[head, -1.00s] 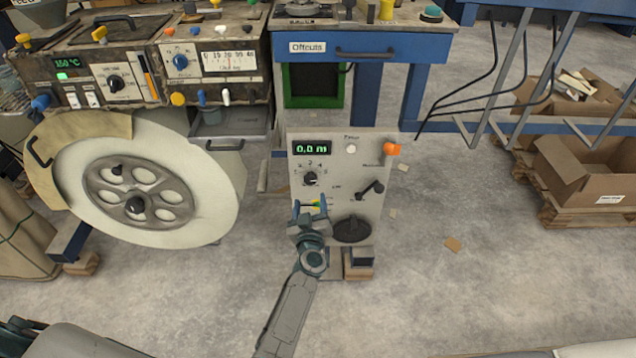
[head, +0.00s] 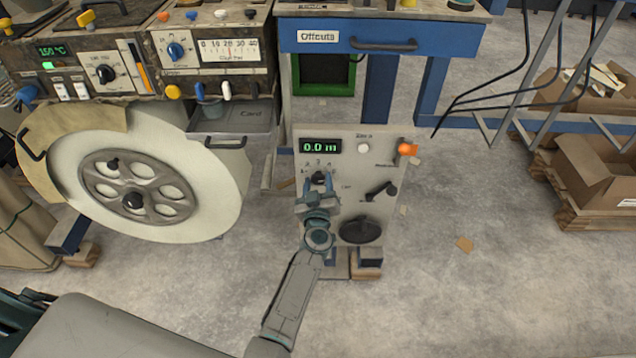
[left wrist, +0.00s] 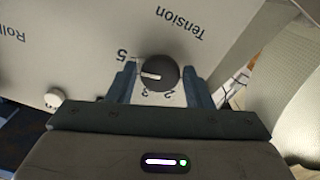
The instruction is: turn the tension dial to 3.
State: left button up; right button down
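The tension dial is a black round knob (left wrist: 160,73) with a white pointer line, on a light grey panel (left wrist: 95,35) marked "Tension" in the left wrist view. Its pointer lies toward the left there, on the side of the "5"; other numerals are partly hidden by the gripper. In the head view the dial (head: 319,178) sits below the green "0.0 m" display (head: 320,147). My left gripper (head: 317,192) is at the dial; in the left wrist view its fingers (left wrist: 160,86) are apart, one on each side of the knob. I cannot tell whether they touch it. My right gripper is not in view.
On the panel are a black crank (head: 381,190), an orange knob (head: 407,149), a white button (head: 363,147) and a dark round disc (head: 361,231). A large cream roll (head: 205,180) stands left. The blue offcuts drawer (head: 440,38) is above. Floor to the right is mostly open.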

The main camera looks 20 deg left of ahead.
pick_arm(q)
jog(key=c, duration=0.6)
